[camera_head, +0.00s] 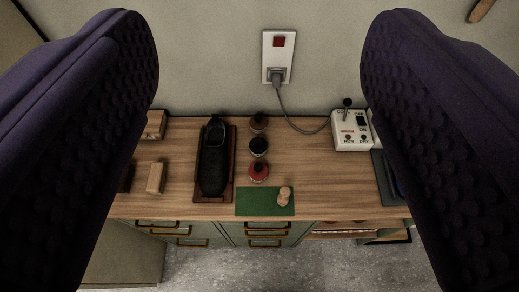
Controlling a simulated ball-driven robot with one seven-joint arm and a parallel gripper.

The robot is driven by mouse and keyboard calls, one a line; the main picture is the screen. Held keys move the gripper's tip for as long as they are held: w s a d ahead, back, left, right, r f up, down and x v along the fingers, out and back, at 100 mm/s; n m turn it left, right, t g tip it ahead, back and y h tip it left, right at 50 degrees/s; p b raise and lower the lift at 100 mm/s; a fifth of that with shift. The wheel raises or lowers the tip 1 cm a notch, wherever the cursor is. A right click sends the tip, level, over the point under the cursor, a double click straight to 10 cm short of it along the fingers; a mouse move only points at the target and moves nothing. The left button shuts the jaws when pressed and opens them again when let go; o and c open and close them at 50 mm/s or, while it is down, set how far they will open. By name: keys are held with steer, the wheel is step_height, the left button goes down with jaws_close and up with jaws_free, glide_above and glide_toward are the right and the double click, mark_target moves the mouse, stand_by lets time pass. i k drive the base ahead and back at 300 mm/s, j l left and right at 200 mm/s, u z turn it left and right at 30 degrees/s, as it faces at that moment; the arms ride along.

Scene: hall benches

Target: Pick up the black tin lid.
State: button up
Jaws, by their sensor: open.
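My gripper (260,50) is open and empty, with a dark purple, studded finger at each side of the view. Between the fingers, beyond and below, is a wooden bench top. Three small round tins stand on it in a column. The middle tin's top is black and looks like the black tin lid (258,146). A dark red tin (258,121) is behind it and a red tin (259,171) is in front. The fingers are well apart from all of them.
A black shoe (214,160) lies on a brown tray (233,185) left of the tins. A green mat (255,203) with a cork-coloured piece (284,195) is in front. A white switch box (350,131) and wall socket (279,58) with cable are behind right. Bare wood lies right of the tins.

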mark_target(258, 145)
steer(key=i+u, duration=0.35)
steer(key=i+l+u, duration=0.15)
steer(key=u, duration=0.2)
steer(key=i+l+u, duration=0.2)
steer(key=i+u, duration=0.15)
